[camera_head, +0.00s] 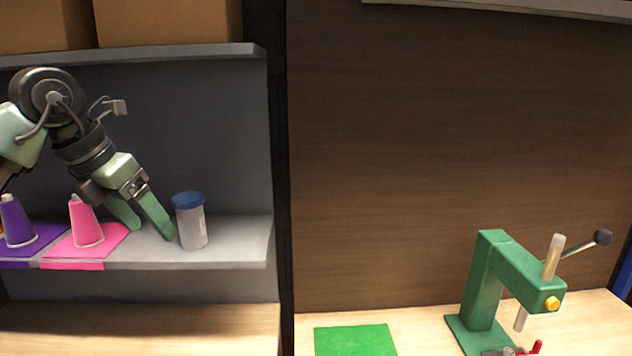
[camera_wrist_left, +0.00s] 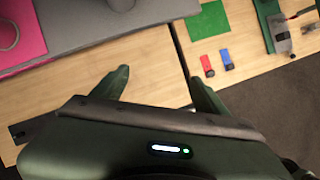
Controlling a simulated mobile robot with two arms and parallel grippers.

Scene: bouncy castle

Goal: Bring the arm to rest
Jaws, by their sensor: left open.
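My left arm comes in from the left in the head view, in front of the shelf. My left gripper (camera_head: 144,226) points down with its two green fingers spread. It is just left of a clear jar with a blue lid (camera_head: 192,228), which stands upright on the shelf; I cannot tell whether the near finger touches it. In the left wrist view the gripper (camera_wrist_left: 158,84) is open, with only bare wooden surface showing between the fingers. My right gripper is in neither view.
The grey shelf (camera_head: 238,242) holds a pink cone (camera_head: 87,222) on a pink mat and a purple cone (camera_head: 17,224) on a purple mat. Cardboard boxes (camera_head: 168,22) sit above. A green press (camera_head: 485,285) and green mat (camera_head: 355,341) are on the bench at right.

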